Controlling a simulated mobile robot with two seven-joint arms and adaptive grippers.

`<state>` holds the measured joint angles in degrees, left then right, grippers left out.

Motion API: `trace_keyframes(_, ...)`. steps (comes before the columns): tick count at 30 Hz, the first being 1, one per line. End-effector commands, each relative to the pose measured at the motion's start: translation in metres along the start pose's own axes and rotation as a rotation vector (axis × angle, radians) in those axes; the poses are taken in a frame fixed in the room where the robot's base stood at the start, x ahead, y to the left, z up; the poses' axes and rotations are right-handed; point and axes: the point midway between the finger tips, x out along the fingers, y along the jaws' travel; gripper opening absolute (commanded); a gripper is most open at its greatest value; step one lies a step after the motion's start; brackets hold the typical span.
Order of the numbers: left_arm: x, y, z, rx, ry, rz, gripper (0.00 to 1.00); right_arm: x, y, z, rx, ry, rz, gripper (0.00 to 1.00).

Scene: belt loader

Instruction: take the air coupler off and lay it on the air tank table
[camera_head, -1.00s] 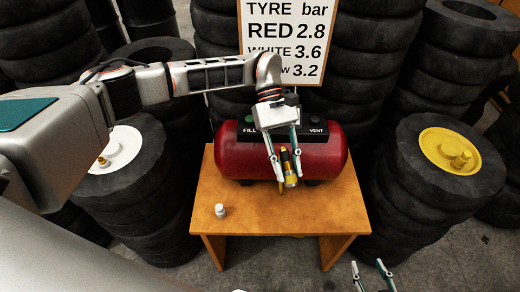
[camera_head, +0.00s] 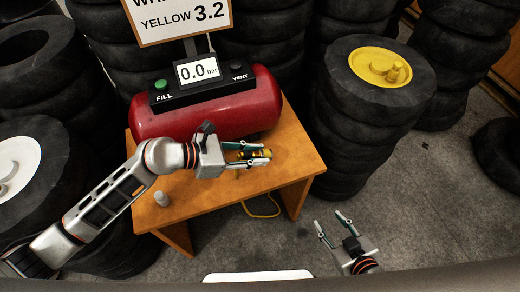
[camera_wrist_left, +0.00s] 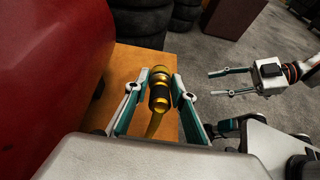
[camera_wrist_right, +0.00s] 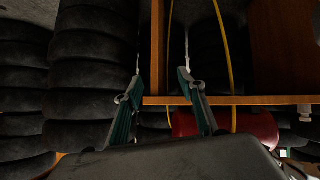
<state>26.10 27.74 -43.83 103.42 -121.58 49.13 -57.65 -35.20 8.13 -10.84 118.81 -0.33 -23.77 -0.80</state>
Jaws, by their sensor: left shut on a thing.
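The air coupler (camera_wrist_left: 160,92), a brass-yellow and black cylinder, is between the fingers of my left gripper (camera_head: 266,157), which is shut on it. In the head view the coupler (camera_head: 248,155) is partly hidden by the fingers. It is over the right part of the orange wooden air tank table (camera_head: 205,205), in front of the red tank (camera_head: 215,115). I cannot tell whether it touches the table top. My right gripper (camera_head: 329,219) is open and empty, out past the table's front right side.
A readout (camera_head: 197,71) showing 0.0 bar sits on the tank between FILL and VENT. A small pale cap (camera_head: 161,199) stands at the table's front left. A yellow hose (camera_head: 263,212) hangs below the table. Tyre stacks with a yellow hub (camera_head: 380,66) and white hub (camera_head: 18,165) flank it.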

Motion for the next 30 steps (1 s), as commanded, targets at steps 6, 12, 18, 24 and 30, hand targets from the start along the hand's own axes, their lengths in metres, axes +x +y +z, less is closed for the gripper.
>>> trace_keyframes(6,0.002,0.002,-0.009,-0.013,-0.007,0.025,0.0,0.003,-0.002,0.008,0.001,-0.008,-0.003,0.4)
trace_keyframes(12,0.01,0.001,-0.027,-0.017,-0.005,0.022,0.0,0.006,-0.005,0.009,0.003,-0.002,-0.008,0.4)
trace_keyframes(18,0.018,0.001,-0.044,-0.018,-0.005,0.021,0.0,0.011,-0.006,0.003,-0.003,0.017,-0.016,0.4)
trace_keyframes(24,0.025,0.001,-0.057,-0.016,-0.005,0.02,0.0,0.012,-0.012,0.002,-0.005,0.022,-0.03,0.4)
trace_keyframes(30,0.028,0.002,-0.062,-0.013,-0.006,0.022,0.0,0.014,-0.012,-0.005,-0.005,0.035,-0.03,0.4)
